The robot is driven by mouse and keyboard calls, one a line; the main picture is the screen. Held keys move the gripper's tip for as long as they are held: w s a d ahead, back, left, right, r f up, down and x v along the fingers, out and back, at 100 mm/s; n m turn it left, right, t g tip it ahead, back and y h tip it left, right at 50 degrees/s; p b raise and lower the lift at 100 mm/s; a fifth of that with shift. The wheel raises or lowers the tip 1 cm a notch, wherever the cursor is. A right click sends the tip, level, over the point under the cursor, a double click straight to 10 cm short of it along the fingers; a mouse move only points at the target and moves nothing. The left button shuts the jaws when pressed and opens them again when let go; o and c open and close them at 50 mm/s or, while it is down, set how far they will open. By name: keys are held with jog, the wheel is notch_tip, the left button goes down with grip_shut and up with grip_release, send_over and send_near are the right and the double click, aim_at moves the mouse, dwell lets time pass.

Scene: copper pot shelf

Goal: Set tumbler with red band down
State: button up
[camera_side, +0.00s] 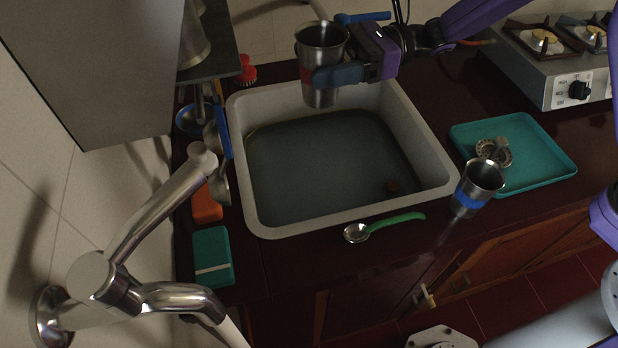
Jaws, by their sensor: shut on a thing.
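The steel tumbler with the red band (319,41) is upright in my gripper (338,46), over the far part of the sink. The red band shows only in part, on the left behind my finger. My gripper comes in from the right and is shut around the tumbler's side, one blue finger in front and one behind. A second steel tumbler, with a blue band (468,199), stands on the counter right of the sink's front corner.
The sink (440,176) holds dark water with a small reddish thing in it. A teal tray (540,160) with metal pieces lies right. A green-handled spoon (385,224) lies along the front rim. A tap (160,210) rises at left. A stove (555,60) stands back right.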

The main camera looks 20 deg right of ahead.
send_over(327, 210)
jog(key=a, duration=0.3)
notch_tip(327, 210, down, 37)
jog(key=shift+s+d+r, duration=0.1)
jog(key=shift+r, duration=0.05)
dwell(0.4)
jog(key=o, duration=1.1)
jog(key=shift+d, duration=1.4)
jog(key=shift+d+r, duration=0.1)
jog(key=shift+r, duration=3.5)
